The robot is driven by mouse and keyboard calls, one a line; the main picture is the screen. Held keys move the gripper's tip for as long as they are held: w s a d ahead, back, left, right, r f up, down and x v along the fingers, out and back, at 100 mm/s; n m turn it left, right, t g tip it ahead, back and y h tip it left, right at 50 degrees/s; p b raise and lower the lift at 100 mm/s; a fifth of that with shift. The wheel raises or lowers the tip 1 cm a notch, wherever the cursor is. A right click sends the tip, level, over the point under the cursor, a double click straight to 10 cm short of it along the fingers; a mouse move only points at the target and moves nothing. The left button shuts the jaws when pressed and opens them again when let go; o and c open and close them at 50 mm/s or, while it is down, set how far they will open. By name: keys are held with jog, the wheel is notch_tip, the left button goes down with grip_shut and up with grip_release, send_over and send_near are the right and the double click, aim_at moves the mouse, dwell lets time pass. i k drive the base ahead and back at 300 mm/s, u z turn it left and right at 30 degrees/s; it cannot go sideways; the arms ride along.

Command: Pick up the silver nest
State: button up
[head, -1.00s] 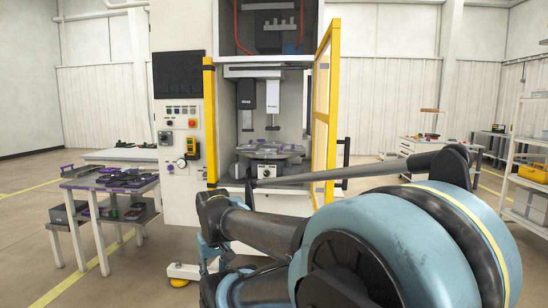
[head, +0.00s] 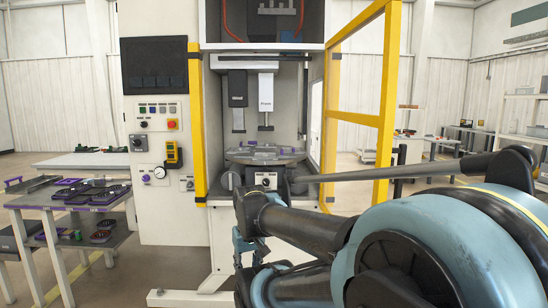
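A round grey turntable (head: 262,155) sits inside the open bay of the white machine (head: 160,210). Small silvery parts (head: 264,153) lie on it, too small to tell whether one is the silver nest. My arm reaches forward from the lower right. Its far end is in front of the machine, below the turntable. I cannot make out the fingers of my gripper.
The yellow-framed door (head: 385,110) stands open to the right of the bay. A grey cart (head: 70,195) with dark and purple parts stands at the left, with a long table (head: 85,163) behind it. Shelves (head: 520,120) stand at the far right. Some floor is clear between cart and machine.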

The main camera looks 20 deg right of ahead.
aim_at(256, 155)
jog(key=u, duration=0.1)
jog(key=i, duration=0.85)
jog(key=u, duration=0.3)
